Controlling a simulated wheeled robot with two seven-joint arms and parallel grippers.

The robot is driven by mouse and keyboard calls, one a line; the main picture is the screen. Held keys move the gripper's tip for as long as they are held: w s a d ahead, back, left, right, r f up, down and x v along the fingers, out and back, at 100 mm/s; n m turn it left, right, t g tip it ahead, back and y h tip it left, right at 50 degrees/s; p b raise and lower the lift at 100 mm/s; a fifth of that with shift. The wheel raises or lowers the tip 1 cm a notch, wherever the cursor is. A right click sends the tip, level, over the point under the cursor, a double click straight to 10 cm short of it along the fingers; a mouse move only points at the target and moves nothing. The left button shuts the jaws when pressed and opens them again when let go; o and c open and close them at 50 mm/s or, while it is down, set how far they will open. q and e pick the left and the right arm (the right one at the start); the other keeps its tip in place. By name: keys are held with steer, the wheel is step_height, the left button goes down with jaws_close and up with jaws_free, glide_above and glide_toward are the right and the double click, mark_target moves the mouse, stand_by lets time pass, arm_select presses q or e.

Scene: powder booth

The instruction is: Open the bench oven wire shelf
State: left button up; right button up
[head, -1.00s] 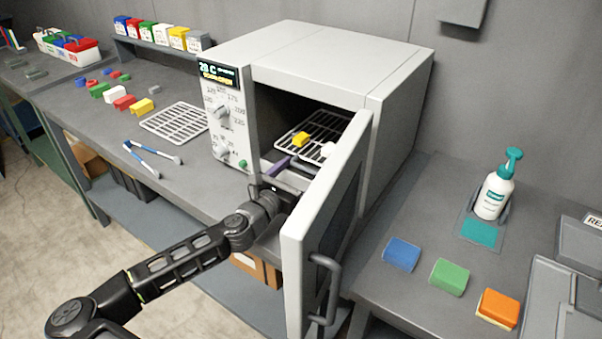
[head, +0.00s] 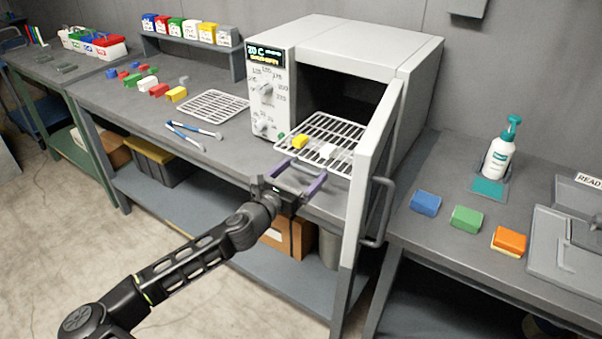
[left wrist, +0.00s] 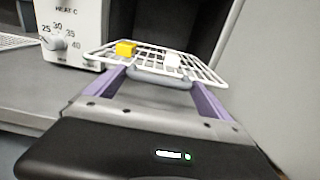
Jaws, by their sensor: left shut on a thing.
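The bench oven (head: 352,42) stands on the bench with its door (head: 369,145) swung open to the right. The white wire shelf (head: 338,130) sticks out of the dark opening towards me, with a yellow block (head: 300,141) and a white block (head: 327,151) on it. My left gripper (head: 303,168) is at the shelf's front edge. In the left wrist view its purple fingers (left wrist: 158,78) lie at both ends of the shelf's grey front handle (left wrist: 160,77), shut on it. The shelf's back end is partly hidden inside the oven. My right gripper is not in view.
The open door stands close to the right of my left gripper. A loose wire rack (head: 212,106) and blue-and-white tongs (head: 193,136) lie on the bench left of the oven. A pump bottle (head: 500,158) and coloured sponges (head: 467,218) sit on the right bench.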

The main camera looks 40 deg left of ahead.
arm_select(q)
steer(key=shift+s+d, duration=0.2)
steer(key=shift+d, duration=0.05)
steer(key=o, duration=1.8)
steer(key=shift+c, duration=0.2)
steer(key=s+b, duration=0.1)
steer(key=s, duration=0.6)
steer(key=shift+s, duration=0.35)
